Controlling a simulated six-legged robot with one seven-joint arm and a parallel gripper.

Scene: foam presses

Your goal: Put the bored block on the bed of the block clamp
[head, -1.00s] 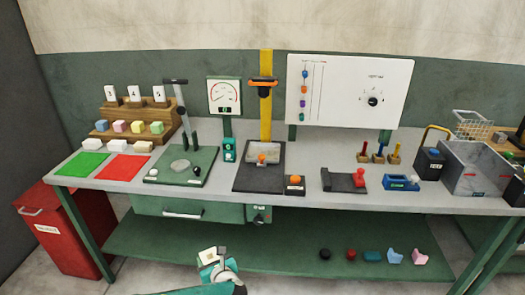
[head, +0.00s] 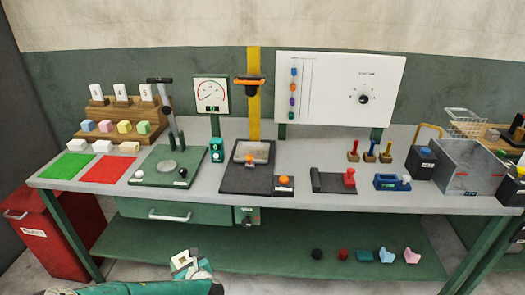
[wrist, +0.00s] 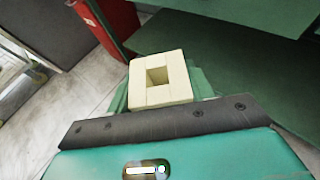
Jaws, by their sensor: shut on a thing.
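The bored block (head: 181,262) is cream-coloured with a square hole in one face. It shows clearly in the wrist view (wrist: 180,92), tilted, its hole facing the camera. My gripper (head: 186,265) is shut on it, low in front of the bench and below the bench top. In the wrist view green finger parts of my gripper (wrist: 162,88) show beside the block; their contact is mostly hidden. What looks like the block clamp (head: 327,184) is a dark bed with a raised end and a red part (head: 349,178), right of centre on the bench. Its bed looks empty.
Left of the clamp stand a dark press (head: 234,181) under a yellow column and a green lever press (head: 150,178). A blue device (head: 392,182) stands right of the clamp. A lower shelf (head: 270,250) holds several small shapes. A red bin (head: 45,235) is at left.

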